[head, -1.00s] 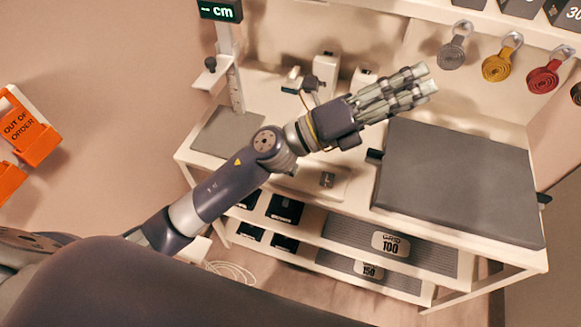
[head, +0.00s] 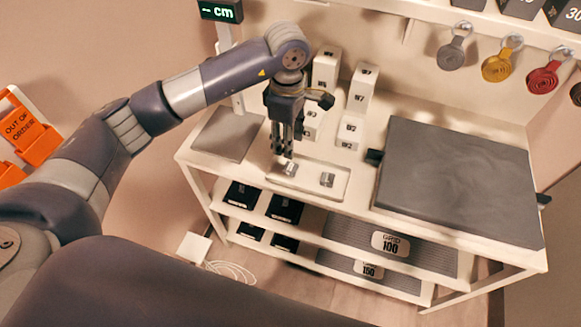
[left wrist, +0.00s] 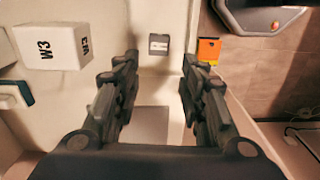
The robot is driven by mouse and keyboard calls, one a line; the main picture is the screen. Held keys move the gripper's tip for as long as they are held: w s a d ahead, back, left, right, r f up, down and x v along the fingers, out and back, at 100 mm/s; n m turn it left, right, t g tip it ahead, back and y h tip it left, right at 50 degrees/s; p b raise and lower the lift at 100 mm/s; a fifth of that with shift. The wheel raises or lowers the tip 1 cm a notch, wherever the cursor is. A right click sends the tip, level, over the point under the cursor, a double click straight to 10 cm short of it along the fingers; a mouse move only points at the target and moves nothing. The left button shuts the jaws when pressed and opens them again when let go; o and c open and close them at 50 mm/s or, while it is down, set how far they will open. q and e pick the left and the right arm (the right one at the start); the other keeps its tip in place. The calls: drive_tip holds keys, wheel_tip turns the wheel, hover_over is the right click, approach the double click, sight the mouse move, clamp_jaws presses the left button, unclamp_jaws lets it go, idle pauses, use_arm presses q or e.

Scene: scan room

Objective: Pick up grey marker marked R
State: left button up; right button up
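My left gripper (head: 284,155) points down over the left part of a shallow pale tray (head: 338,197) on the white table. In the left wrist view its two dark fingers (left wrist: 158,95) stand wide apart with nothing between them. A small grey metallic block (head: 327,180), possibly the marker, sits on the tray to the right of the gripper; I cannot read a letter on it. Another small grey shape shows at the fingertips, and I cannot tell whether it is a second block or part of the fingers. A small grey block (left wrist: 158,44) shows beyond the fingers. My right gripper is not in view.
Several white W blocks stand behind the tray; block W3 (left wrist: 55,47) is at the wrist view's left. A height gauge's grey base (head: 226,135) is left of the tray. A large grey slab (head: 455,182) fills the table's right. An orange object (left wrist: 208,49) shows in the wrist view.

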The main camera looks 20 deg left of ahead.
use_arm(q)
hover_over(286, 165)
drive_tip(key=f, duration=0.4)
drive_tip(key=shift+s+d+f+p, duration=0.15)
drive_tip(key=shift+d+f+p, duration=0.2)
drive_tip(key=f, duration=0.1)
drive_tip(key=f+p, duration=0.1)
drive_tip(key=f, duration=0.3)
drive_tip(key=shift+a+p, duration=0.3)
drive_tip(key=shift+p, duration=0.1)
drive_tip(key=shift+f, duration=0.25)
drive_tip(key=c, duration=0.8)
